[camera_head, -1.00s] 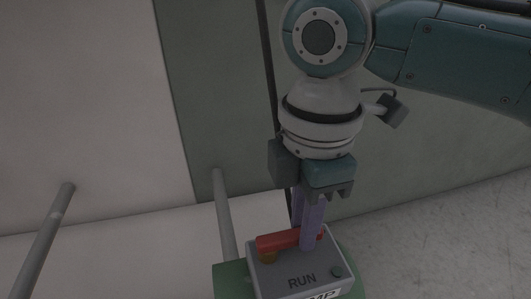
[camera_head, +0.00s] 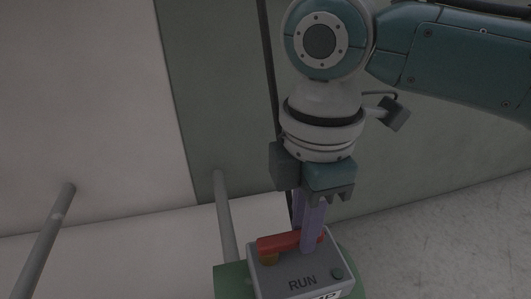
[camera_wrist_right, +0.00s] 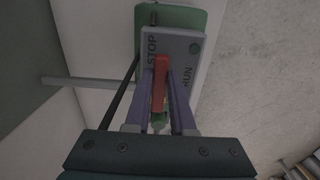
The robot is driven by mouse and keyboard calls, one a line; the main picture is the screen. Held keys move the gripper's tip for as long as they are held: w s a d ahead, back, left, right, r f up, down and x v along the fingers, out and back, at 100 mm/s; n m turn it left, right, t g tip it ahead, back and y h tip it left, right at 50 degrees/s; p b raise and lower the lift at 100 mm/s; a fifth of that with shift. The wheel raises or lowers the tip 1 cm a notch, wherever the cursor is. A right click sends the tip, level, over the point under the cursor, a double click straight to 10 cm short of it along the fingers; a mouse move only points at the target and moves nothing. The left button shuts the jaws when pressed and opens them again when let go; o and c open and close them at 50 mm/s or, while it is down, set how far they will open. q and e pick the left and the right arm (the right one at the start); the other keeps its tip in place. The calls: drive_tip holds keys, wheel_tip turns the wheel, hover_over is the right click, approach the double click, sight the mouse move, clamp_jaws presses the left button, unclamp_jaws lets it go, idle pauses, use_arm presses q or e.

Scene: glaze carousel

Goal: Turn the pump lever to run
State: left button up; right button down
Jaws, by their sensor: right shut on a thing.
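The pump lever (camera_head: 282,243) is a red bar on top of a grey pump box (camera_head: 275,279), at the bottom middle of the head view. A brass-coloured piece (camera_head: 269,258) shows under its left end. The word RUN is on the box's top in front of the lever. My right gripper (camera_head: 308,243) points down with its purple fingers shut on the lever's right part. In the right wrist view the lever (camera_wrist_right: 159,82) lies between the two fingers, with STOP at its upper left and RUN to its right. My left gripper is not in view.
The box sits on a green mount (camera_head: 231,279). Two grey rods (camera_head: 226,225) (camera_head: 45,243) stand to its left, in front of pale and green-grey panels. A thin dark vertical bar (camera_head: 268,70) runs behind my right wrist. The grey floor (camera_head: 450,240) at right is clear.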

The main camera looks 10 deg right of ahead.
drive_tip(key=s+m+p, duration=0.1)
drive_tip(key=m+p, duration=0.1)
drive_tip(key=p, duration=0.2)
drive_tip(key=m+p, duration=0.2)
drive_tip(key=p, duration=0.2)
drive_tip(key=s+m+p, duration=0.1)
drive_tip(key=m+p, duration=0.2)
drive_tip(key=shift+s+a+r+p, duration=0.35)
drive_tip(key=shift+a+p, duration=0.05)
drive_tip(key=m+p, duration=0.2)
drive_tip(key=m, duration=0.1)
drive_tip(key=shift+s+a+f, duration=0.2)
drive_tip(key=shift+s+a, duration=0.2)
drive_tip(key=shift+s+a+f+m+p, duration=0.15)
drive_tip(key=shift+m+p, duration=0.15)
drive_tip(key=shift+m, duration=0.2)
drive_tip(key=shift+s+a+r+m+p, duration=0.1)
drive_tip(key=shift+m+p, duration=0.2)
drive_tip(key=shift+m, duration=0.2)
drive_tip(key=c, duration=0.8)
unclamp_jaws()
drive_tip(key=shift+f, duration=0.1)
drive_tip(key=shift+o, duration=0.2)
